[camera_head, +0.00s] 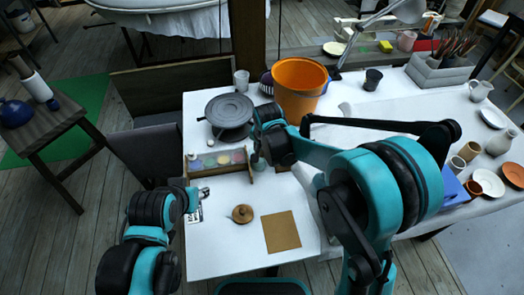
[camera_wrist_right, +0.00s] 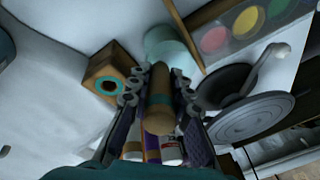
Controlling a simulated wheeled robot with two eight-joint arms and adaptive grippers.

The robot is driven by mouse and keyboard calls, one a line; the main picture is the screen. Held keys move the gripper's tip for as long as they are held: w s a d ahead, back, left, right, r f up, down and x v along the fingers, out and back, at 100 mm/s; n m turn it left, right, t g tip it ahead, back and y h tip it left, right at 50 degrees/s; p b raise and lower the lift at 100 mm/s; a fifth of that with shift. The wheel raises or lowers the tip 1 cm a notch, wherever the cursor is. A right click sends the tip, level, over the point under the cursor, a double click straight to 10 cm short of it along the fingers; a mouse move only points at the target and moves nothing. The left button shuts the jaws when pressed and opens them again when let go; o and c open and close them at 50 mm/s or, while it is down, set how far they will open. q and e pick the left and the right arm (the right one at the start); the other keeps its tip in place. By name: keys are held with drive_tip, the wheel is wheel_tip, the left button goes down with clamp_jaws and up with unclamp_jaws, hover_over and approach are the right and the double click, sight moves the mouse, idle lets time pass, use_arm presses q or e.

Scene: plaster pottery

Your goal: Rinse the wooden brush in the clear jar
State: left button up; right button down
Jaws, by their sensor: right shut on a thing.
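A pale green translucent jar (camera_wrist_right: 170,45) lies just beyond the fingertips, in line with the brush. The brush's far end is hidden, so I cannot tell whether it is inside the jar. In the head view my right gripper (camera_head: 268,152) is over the table beside the jar (camera_head: 258,164), by the paint tray's right end. My left gripper (camera_head: 199,197) is low at the table's left edge; its fingers are too small to read.
A paint tray (camera_head: 219,169) and a dark turntable (camera_head: 229,111) stand left of the right gripper. An orange bucket (camera_head: 299,82) stands behind. A small brown pot (camera_head: 242,213) and a tan square (camera_head: 281,232) lie in front, with bare white table around them.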

drive_tip(key=shift+r, duration=0.15)
drive_tip(key=shift+r+p, duration=2.45)
drive_tip(key=shift+r, duration=0.75)
drive_tip(key=shift+r+p, duration=1.15)
drive_tip(key=shift+r, duration=0.4)
drive_tip(key=shift+f, duration=0.1)
